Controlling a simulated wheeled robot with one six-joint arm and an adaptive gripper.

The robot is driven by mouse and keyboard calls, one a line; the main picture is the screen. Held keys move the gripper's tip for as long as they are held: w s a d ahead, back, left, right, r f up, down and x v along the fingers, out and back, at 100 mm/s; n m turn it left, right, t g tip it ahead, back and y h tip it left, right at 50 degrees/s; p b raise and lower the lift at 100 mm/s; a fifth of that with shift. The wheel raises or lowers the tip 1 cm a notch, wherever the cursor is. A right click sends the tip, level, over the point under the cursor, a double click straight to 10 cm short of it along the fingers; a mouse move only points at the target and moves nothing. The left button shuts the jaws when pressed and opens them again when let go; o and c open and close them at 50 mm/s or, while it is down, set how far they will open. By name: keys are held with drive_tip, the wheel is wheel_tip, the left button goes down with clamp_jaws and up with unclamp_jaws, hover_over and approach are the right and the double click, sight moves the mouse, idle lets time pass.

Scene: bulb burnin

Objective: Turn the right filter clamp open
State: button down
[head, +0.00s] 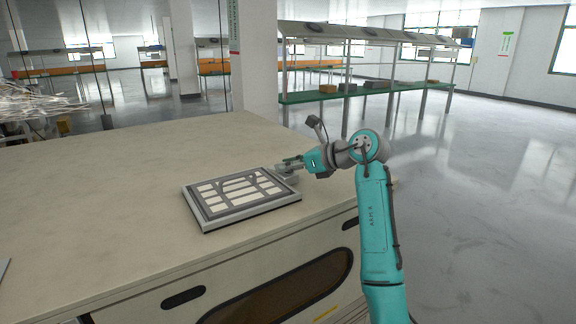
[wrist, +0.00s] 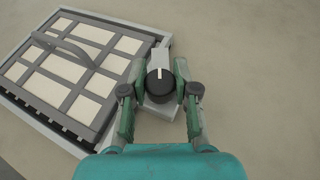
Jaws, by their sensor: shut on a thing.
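The filter (head: 243,195) is a framed panel with pale cells and a dark grid, lying on the cabinet top; it fills the left of the wrist view (wrist: 62,62). The right filter clamp (wrist: 160,85) is a round black knob with a white line on a grey block (wrist: 158,60) at the frame's right edge. In the wrist view the white line points roughly up the picture. My gripper (wrist: 160,88) is shut on the clamp knob, one finger on each side. In the head view my gripper (head: 287,167) covers the clamp.
The beige cabinet top (head: 110,180) is clear around the filter. A curved handle (wrist: 62,43) stands up from the filter. Green-topped shelving (head: 350,93) stands across the floor behind. A grey thing shows at the cabinet's left edge (head: 4,268).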

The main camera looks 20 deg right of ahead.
drive_tip(key=shift+m+t+h, duration=1.5)
drive_tip(key=shift+m+h, duration=0.9)
drive_tip(key=c, duration=0.9)
unclamp_jaws()
drive_tip(key=shift+o, duration=0.2)
drive_tip(key=v, duration=1.2)
drive_tip(key=shift+a, duration=0.15)
drive_tip(key=shift+s, duration=0.15)
